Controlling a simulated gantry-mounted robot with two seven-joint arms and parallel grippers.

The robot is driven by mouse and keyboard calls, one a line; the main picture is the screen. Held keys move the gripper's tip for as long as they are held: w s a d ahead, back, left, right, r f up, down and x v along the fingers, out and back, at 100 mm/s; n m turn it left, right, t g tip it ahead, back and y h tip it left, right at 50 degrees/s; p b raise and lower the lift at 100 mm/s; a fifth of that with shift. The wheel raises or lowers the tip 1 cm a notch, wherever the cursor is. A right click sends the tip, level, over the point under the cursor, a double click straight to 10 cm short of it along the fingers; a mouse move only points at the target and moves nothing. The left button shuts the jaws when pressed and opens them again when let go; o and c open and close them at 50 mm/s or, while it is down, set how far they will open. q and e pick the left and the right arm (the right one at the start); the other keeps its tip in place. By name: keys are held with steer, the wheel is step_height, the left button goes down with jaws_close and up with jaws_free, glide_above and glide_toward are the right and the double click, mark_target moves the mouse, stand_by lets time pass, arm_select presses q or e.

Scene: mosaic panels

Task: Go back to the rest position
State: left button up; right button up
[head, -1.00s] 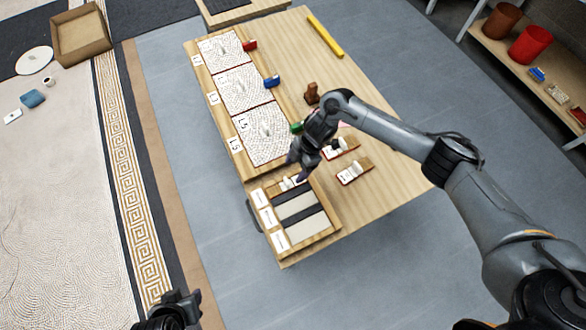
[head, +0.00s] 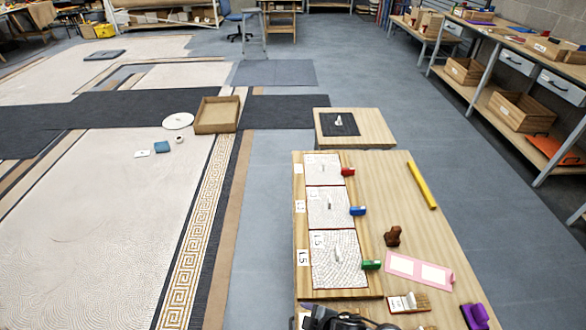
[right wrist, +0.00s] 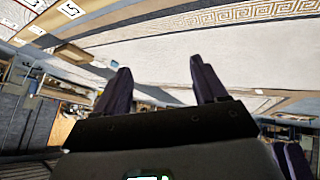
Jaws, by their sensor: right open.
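My right gripper shows in the right wrist view (right wrist: 162,82). Its two dark fingers are apart, with nothing between them. In the head view only dark parts of my arm show at the bottom edge, over the near end of the wooden table (head: 440,235); the fingertips cannot be made out there. Three pale mosaic panels lie in a row along the table's left side: a far one (head: 322,170), a middle one (head: 328,207) and a near one (head: 338,259).
Open floor flanks the table.

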steer(key=s+d+r+m+g+h+p, duration=0.1)
steer(key=s+d+r+m+h, duration=0.1)
steer(key=s+d+r+m, duration=0.3)
steer(key=s+d+r+m+h+p, duration=0.2)
steer(key=s+d+m, duration=0.2)
steer(key=s+d, duration=0.4)
steer(key=s+d+r+m+g+h+p, duration=0.1)
steer(key=s+d+r+m+h, duration=0.1)
steer(key=s+d+r+m, duration=0.3)
step_height(320, 180, up, 35)
steer(key=p, duration=3.6)
steer(key=shift+s+d+r+n+p, duration=0.2)
steer(key=shift+s+d+n+p, duration=0.05)
steer(key=shift+d+n+p, duration=0.1)
